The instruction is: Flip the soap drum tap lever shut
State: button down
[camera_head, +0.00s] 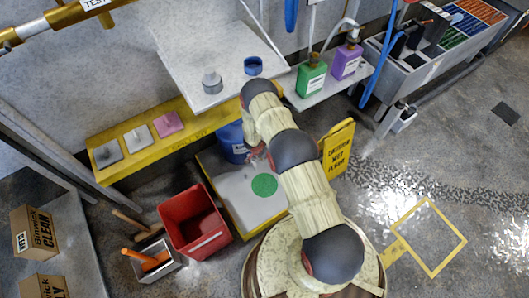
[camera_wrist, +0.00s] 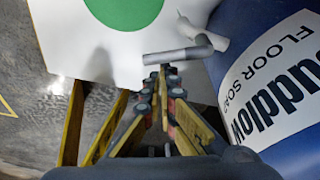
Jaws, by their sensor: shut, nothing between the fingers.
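The blue soap drum (camera_wrist: 290,140) with its white "Floor Soap" label fills the right of the wrist view. In the head view the drum (camera_head: 232,141) shows partly behind my arm. A grey lever bar (camera_wrist: 178,56) lies crosswise at the drum's tap, beside a pale spout piece (camera_wrist: 202,32). My gripper (camera_wrist: 164,74) is shut and empty, its fingertips just at the near side of the lever bar. I cannot tell whether they touch it. In the head view my arm largely hides the gripper and tap.
A white platform (camera_head: 232,188) with a green disc (camera_head: 264,185) lies by the drum. A yellow-edged shelf (camera_head: 120,165) runs above. A red bin (camera_head: 194,222) stands left and a yellow wet-floor sign (camera_head: 338,148) right. Open floor lies further right.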

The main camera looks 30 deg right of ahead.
jog(key=shift+s+a, duration=0.9)
jog(key=shift+a, duration=0.15)
jog(key=shift+s+a, duration=0.15)
dwell(0.3)
jog(key=shift+d+f, duration=0.1)
jog(key=shift+d, duration=0.15)
notch_tip(320, 180, up, 9)
jog(key=p, duration=0.4)
jog(key=shift+w+d, duration=0.2)
jog(key=shift+d, duration=0.1)
